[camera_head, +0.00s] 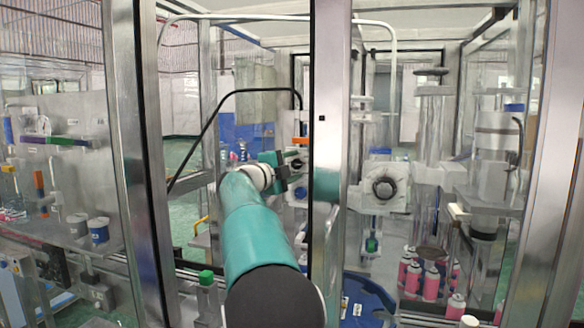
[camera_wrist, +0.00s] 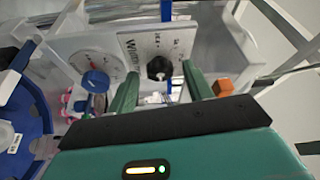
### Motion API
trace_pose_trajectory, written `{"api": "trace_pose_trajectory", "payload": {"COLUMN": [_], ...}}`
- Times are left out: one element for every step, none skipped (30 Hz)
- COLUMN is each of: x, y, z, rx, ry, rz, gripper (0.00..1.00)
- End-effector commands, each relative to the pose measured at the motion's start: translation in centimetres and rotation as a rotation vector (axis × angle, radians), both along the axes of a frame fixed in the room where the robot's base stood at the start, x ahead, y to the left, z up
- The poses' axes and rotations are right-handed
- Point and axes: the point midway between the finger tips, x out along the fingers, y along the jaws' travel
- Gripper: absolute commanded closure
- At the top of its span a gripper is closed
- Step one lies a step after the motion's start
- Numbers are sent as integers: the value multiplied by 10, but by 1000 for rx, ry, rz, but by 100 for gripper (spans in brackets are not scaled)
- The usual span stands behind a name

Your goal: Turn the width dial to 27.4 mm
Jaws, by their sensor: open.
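In the wrist view, a pale plate (camera_wrist: 134,52) carries large lettering that seems to read "Width" and smaller marks I cannot read. A black round dial knob (camera_wrist: 160,67) sits on it, with a small light mark at its lower edge. My gripper (camera_wrist: 159,70) is open, its two green fingers apart on either side of the knob in the picture. I cannot tell whether either finger touches it. The dial's setting is not readable. In the head view, my teal arm reaches forward and the front post hides part of the space at its end.
A blue knob (camera_wrist: 96,81) with a white round scale is left of the plate. An orange block (camera_wrist: 222,87) is close to the right finger. In the head view, metal posts (camera_head: 330,110) frame the cell, and pink cans (camera_head: 431,282) stand at lower right.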

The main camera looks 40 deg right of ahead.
Motion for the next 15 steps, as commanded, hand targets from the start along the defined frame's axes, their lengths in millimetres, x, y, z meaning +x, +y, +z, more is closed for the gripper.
{"api": "trace_pose_trajectory", "payload": {"x": [0, 0, 0, 0, 0, 0, 0, 0, -1, -2, -2, -3, -4, -5, -5], "y": [0, 0, 2, 3, 5, 9, 13, 17, 24, 30, 36, 45, 51, 58, 68], "z": [0, 0, 0, 0, 0, 0, -1, 0, -1, -1, -2, -2, -3, -3, -4], "rx": [0, -1, -1, -1, -1, 0, 0, 0, 1, 1, 1, 1, 0, 0, 0], "ry": [0, 0, 0, 0, 0, 1, 1, 0, -1, -1, 0, 0, 0, 0, -1], "rz": [0, 0, 1, 1, 1, 2, 3, 4, 3, 4, 5, 4, 5, 4, 5], "gripper": [49, 49, 49, 49, 49, 49, 49, 49, 49, 49, 49, 49, 49, 49, 49]}}
